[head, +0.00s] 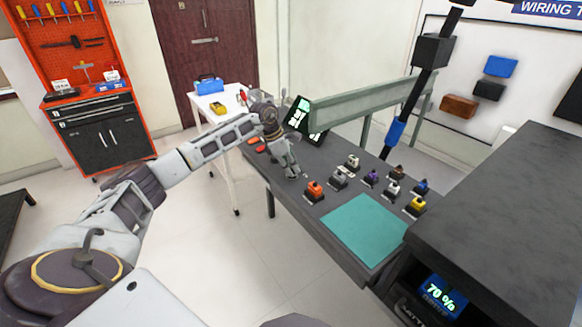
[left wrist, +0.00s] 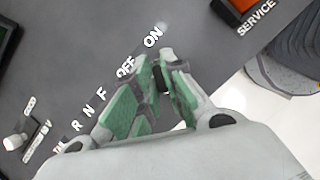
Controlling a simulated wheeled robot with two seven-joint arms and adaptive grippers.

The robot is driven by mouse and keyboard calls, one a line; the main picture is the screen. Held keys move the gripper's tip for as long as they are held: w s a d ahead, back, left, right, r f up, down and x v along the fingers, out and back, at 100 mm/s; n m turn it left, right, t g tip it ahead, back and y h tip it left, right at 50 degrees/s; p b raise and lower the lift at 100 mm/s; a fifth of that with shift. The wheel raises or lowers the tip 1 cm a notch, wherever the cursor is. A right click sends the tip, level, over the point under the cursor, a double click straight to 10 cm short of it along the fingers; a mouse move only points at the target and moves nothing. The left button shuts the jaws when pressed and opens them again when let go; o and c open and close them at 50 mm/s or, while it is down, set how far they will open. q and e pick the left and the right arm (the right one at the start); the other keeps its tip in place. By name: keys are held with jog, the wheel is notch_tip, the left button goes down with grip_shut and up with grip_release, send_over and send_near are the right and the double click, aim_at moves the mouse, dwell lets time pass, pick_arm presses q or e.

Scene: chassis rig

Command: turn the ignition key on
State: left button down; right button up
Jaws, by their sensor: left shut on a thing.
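My left gripper (head: 291,173) reaches down to the dark bench panel (head: 330,260) in the head view. In the left wrist view its green-padded fingers (left wrist: 164,75) are shut on a small dark piece between the tips, which looks like the ignition key (left wrist: 159,79). Most of the key is hidden by the fingers, so its angle cannot be told. The printed ON label (left wrist: 153,36) lies just beyond the fingertips, and the OFF label (left wrist: 126,67) lies to their left. My right gripper is not in view.
A small lever (left wrist: 38,135) stands left of the R, N, F letters. An orange switch block (head: 314,191) and several coloured ones stand beside the gripper. A teal mat (head: 365,231) is clear. A lit display (head: 301,116) and a long grey-green rail (head: 360,100) stand behind.

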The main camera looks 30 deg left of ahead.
pick_arm(q)
jog(key=shift+r, duration=0.1)
jog(key=c, duration=1.5)
grip_release()
jog(key=v, duration=1.2)
jog(key=shift+w, duration=0.1)
